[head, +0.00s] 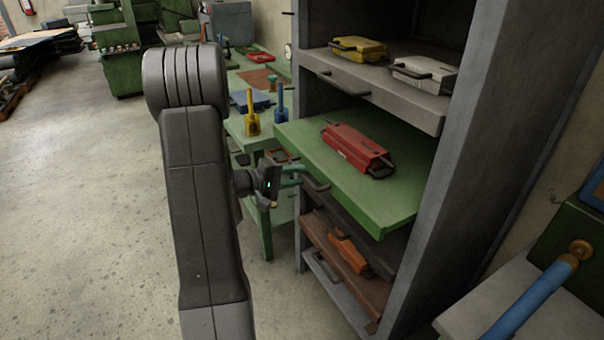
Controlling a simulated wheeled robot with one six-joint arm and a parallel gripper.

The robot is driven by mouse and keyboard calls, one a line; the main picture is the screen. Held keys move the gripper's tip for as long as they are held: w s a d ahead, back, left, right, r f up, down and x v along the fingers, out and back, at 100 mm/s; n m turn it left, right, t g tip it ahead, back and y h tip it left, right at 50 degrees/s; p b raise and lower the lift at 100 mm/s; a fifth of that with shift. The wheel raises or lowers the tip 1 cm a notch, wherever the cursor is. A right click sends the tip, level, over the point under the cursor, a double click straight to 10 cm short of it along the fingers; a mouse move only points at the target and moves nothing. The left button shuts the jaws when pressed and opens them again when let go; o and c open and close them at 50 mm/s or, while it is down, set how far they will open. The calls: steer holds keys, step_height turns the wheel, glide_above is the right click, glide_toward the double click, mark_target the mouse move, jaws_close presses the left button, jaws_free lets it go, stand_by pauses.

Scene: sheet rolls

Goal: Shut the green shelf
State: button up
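The green shelf (395,200) is pulled out of the grey cabinet and sticks out well past its front. A red case (357,149) with dark handles lies on top of it. A dark handle (316,180) is on the shelf's front edge, toward the left. My gripper (297,175) is at the front of the shelf, right by this handle. Its fingers are small in the picture and partly lost against the green behind them. I cannot tell whether they touch or grip the handle, or how far apart they are.
Above is a grey shelf (425,112) with a yellow case (358,48) and a pale case (424,74). Below, a brown shelf (338,262) holds an orange case (348,253). A green workbench (238,78) with tools stands behind. Open concrete floor (75,190) lies to the left.

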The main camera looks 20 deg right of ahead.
mark_target(332, 164)
steer(key=shift+x, duration=1.15)
jaws_close()
steer(key=shift+d+f, duration=0.1)
steer(key=shift+d, duration=0.1)
steer(key=b+x, duration=0.2)
steer(key=x, duration=0.1)
steer(key=r+b+x, duration=0.1)
steer(key=b+x, duration=0.1)
steer(key=x, duration=0.1)
steer(key=b+x, duration=0.2)
steer(key=shift+d+r, duration=0.2)
steer(key=shift+d, duration=0.35)
steer(key=shift+r, duration=0.25)
steer(key=shift+d, duration=0.1)
jaws_free()
steer(key=shift+d, duration=0.1)
